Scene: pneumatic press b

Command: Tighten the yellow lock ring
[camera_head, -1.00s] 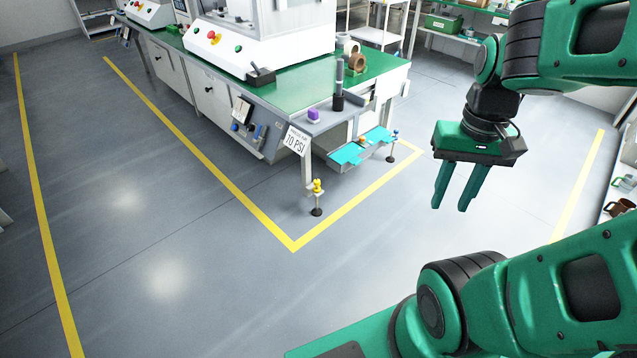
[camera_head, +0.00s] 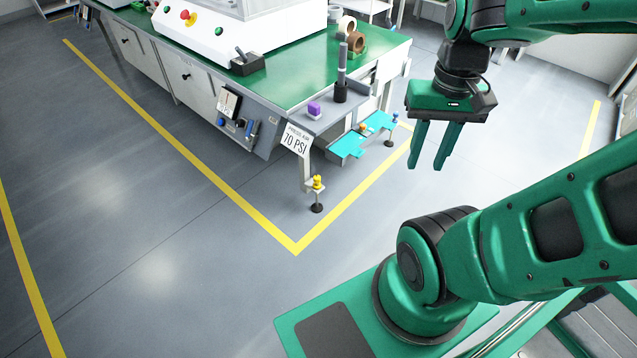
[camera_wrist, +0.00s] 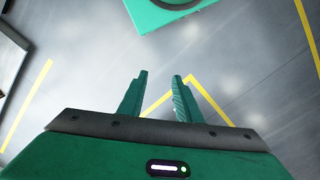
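The yellow lock ring (camera_head: 317,182) is small and sits on a levelling foot at the near corner leg of the workbench, just above the dark foot pad (camera_head: 317,208). My gripper (camera_head: 428,168) hangs in the air to the right of the ring, fingers down, well apart from it. The two green fingers are parted with nothing between them. The wrist view shows the same open fingers (camera_wrist: 160,75) over grey floor and a yellow line. The lock ring cannot be made out in the wrist view.
The workbench (camera_head: 290,75) has a green top and carries a white machine. A "70 PSI" sign (camera_head: 296,140) hangs above the ring's leg. A cyan tray (camera_head: 350,145) is low beside it. Yellow floor lines (camera_head: 295,248) meet in front; the floor there is clear.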

